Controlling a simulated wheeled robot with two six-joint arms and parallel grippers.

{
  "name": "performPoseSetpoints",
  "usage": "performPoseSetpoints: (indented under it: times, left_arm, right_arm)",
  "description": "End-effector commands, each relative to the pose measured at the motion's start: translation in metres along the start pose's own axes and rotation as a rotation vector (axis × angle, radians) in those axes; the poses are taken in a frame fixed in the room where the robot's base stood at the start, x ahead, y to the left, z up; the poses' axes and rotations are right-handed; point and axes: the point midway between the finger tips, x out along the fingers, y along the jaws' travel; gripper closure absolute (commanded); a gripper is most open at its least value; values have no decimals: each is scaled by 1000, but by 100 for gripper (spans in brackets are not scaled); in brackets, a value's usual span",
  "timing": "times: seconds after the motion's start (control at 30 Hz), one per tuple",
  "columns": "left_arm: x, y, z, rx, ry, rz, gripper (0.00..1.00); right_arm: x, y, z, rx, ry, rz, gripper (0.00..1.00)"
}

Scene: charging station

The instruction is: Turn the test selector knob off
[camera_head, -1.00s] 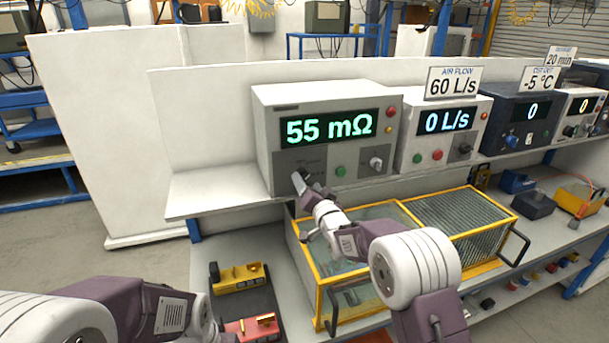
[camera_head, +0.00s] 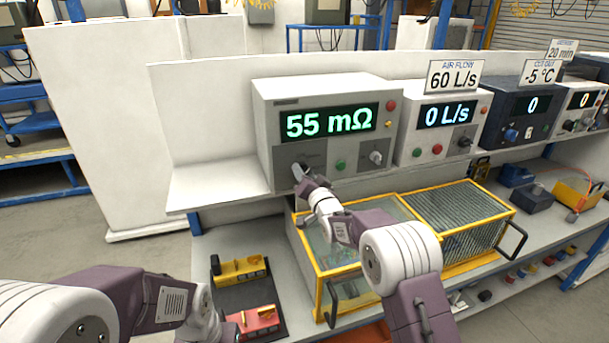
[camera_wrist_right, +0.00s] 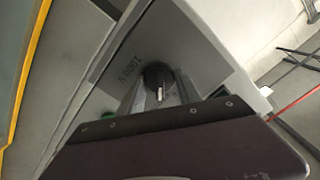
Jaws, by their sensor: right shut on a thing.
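The white meter box (camera_head: 326,84) on the shelf reads 55 mΩ in green. My right gripper (camera_head: 299,173) is at the lower left of its front panel. In the right wrist view a dark round selector knob (camera_wrist_right: 157,74) with a light mark sits between the fingers of my right gripper (camera_wrist_right: 160,95), which is shut on it. "1000 V" is printed beside the knob on the grey panel (camera_wrist_right: 152,42). In the head view the gripper hides the knob. My left arm comes in at the lower left; its fingers are not visible.
The meter's green button (camera_head: 340,166) and another knob (camera_head: 376,158) are right of my gripper. An air flow box (camera_head: 410,112) stands beside the meter. A yellow-framed case (camera_head: 318,285) sits below the shelf, under my right arm. A dark tray (camera_head: 238,290) holds yellow and red blocks.

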Motion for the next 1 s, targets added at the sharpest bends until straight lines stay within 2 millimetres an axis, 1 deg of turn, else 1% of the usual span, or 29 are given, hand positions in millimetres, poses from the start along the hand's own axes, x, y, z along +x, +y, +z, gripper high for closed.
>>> performPoseSetpoints:
  times: [0.27,0.6,0.8,1.0]
  left_arm:
    - [26,0,3,0,0,0,100]
    - [63,-1,6,0,0,0,100]
    - [79,-2,8,0,0,0,100]
    - [90,-2,9,0,0,0,100]
  right_arm:
    - [0,4,4,-149,1,1,100]
    - [0,3,4,-455,2,0,100]
    - [0,2,4,-618,0,0,100]
    - [0,1,3,-742,0,1,100]
